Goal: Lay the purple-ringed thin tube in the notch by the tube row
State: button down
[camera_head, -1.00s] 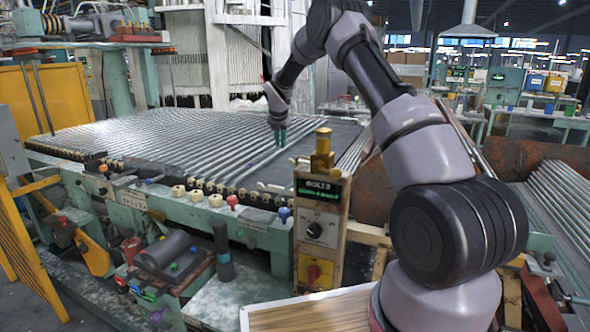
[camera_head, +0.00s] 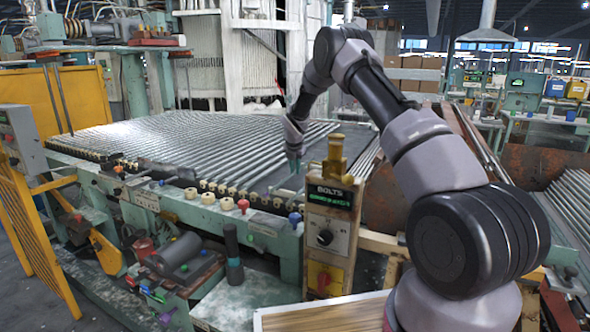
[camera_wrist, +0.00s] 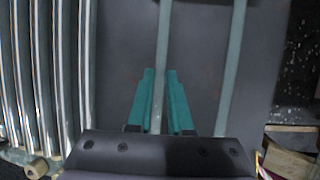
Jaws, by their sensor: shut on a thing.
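My gripper (camera_head: 294,166) is low over the dark bed (camera_head: 262,176), right of the tube row (camera_head: 190,148), near the front edge. In the wrist view its teal fingers (camera_wrist: 160,85) are closed on a thin pale tube (camera_wrist: 163,35), which runs lengthwise between them. A second thin pale tube (camera_wrist: 235,55) runs to the right of the fingers, apart from them. The shiny tube row (camera_wrist: 45,70) is at the left of the wrist view. I cannot make out a purple ring or the notch.
A control box marked BOLTS (camera_head: 328,230) stands at the bed's front right. Cream rollers (camera_head: 208,198) and coloured knobs line the front edge. A dark bare strip of bed (camera_wrist: 115,60) lies between the tube row and the held tube.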

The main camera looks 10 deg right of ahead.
jog(key=shift+f, duration=0.15)
jog(key=shift+f, duration=0.25)
jog(key=c, duration=0.8)
grip_release()
jog(key=shift+c, duration=0.2)
